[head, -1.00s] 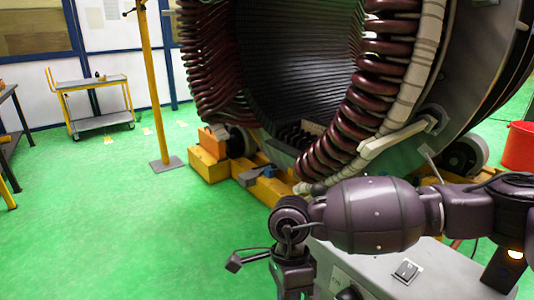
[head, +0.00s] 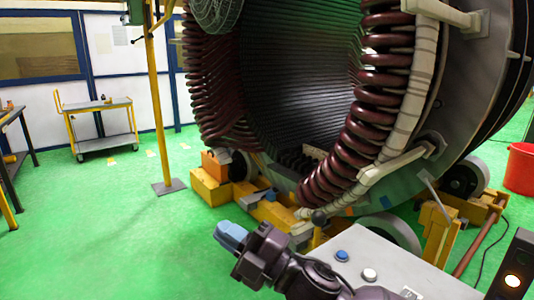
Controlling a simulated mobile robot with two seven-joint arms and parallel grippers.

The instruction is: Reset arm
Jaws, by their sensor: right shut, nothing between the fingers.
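My right arm comes in from the bottom right of the head view. Its right gripper (head: 230,237) is at the arm's far end, pointing up and left, with blue-grey fingers closed together and nothing held. It appears in front of the green floor, left of the grey control box. The large stator (head: 300,80) stands behind it, with dark red winding coils (head: 362,135) around its open bore. The gripper appears apart from the stator. My left gripper is not in view.
A grey control box (head: 395,255) with a blue and a white button stands at the bottom right. Yellow supports (head: 210,190) lie under the stator. A yellow post (head: 157,100), a trolley (head: 100,106) and a red bucket (head: 521,168) stand around.

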